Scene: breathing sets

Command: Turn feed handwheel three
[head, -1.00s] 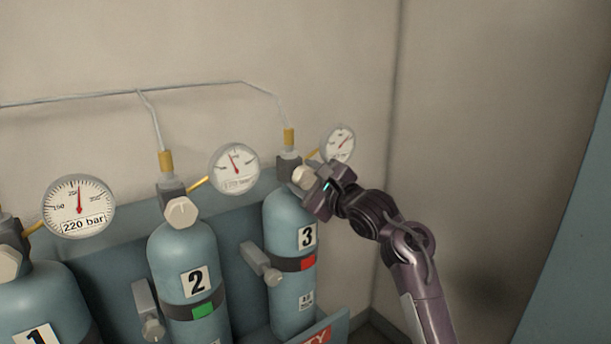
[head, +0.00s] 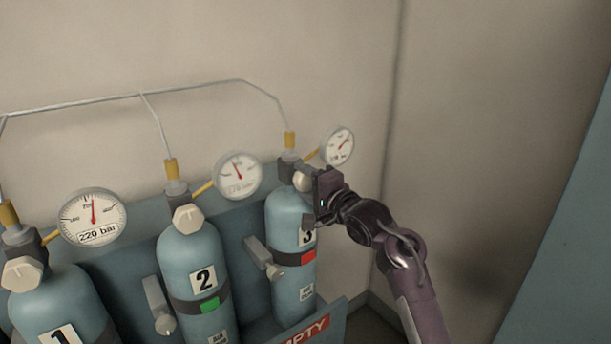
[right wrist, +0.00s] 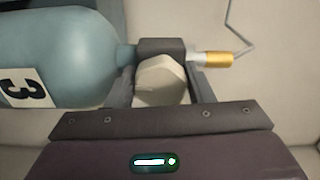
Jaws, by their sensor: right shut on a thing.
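Feed handwheel three is a cream, faceted knob (head: 302,181) on the valve at the top of the blue cylinder marked 3 (head: 287,225). My right gripper (head: 312,187) is at this knob and partly covers it. In the right wrist view the handwheel (right wrist: 161,82) sits between the two fingers of my right gripper (right wrist: 160,90), which are shut on it. The cylinder (right wrist: 60,55) lies sideways in that view. Cylinder three has a red tag (head: 308,258) on its band. My left gripper is not in view.
Cylinder 2 (head: 190,255) with its own handwheel (head: 188,217) and gauge (head: 238,177) stands to the left, and cylinder 1 (head: 55,305) further left. Gauge three (head: 337,146) is just behind my gripper. An EMPTY sign (head: 305,331) is at the rack's front. The wall is close behind.

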